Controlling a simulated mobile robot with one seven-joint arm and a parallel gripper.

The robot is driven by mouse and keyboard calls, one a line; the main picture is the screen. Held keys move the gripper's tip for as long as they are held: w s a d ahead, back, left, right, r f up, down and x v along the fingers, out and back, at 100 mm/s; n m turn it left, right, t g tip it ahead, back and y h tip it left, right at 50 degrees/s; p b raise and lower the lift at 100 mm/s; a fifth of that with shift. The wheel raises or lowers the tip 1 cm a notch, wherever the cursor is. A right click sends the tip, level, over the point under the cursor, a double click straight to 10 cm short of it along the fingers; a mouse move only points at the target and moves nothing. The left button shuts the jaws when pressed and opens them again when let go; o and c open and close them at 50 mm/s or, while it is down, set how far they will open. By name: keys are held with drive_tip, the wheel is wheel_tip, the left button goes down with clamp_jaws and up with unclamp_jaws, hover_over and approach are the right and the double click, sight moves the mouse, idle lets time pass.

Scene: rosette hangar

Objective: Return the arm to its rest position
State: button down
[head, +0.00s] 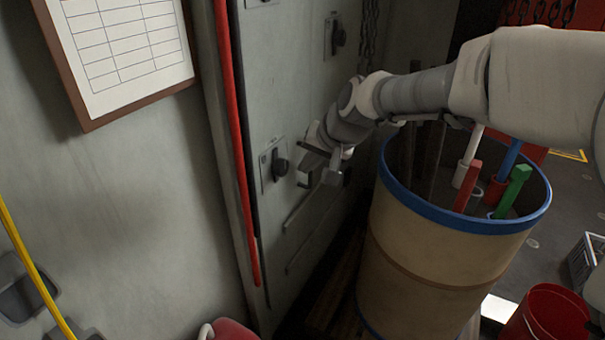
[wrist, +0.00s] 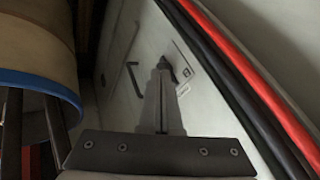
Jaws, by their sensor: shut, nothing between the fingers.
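My gripper (head: 319,178) is at the end of my arm, which reaches in from the right in the head view. It hangs in front of a grey wall panel, just right of a black latch (head: 279,166) on a small plate. In the wrist view my gripper (wrist: 163,68) has its fingers together with nothing between them. The latch plate (wrist: 187,62) shows just beyond the fingertips there; I cannot tell whether they touch the latch.
A tan barrel with a blue rim (head: 447,218) holds several coloured poles close below my arm. A red pipe (head: 236,140) runs down the wall. A framed chart (head: 128,48) hangs at left. A red bucket (head: 548,318) stands at lower right.

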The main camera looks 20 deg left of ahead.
drive_tip(key=shift+s+v, duration=0.1)
drive_tip(key=shift+v, duration=0.9)
drive_tip(key=shift+s+v, duration=0.15)
drive_tip(key=shift+v, duration=0.85)
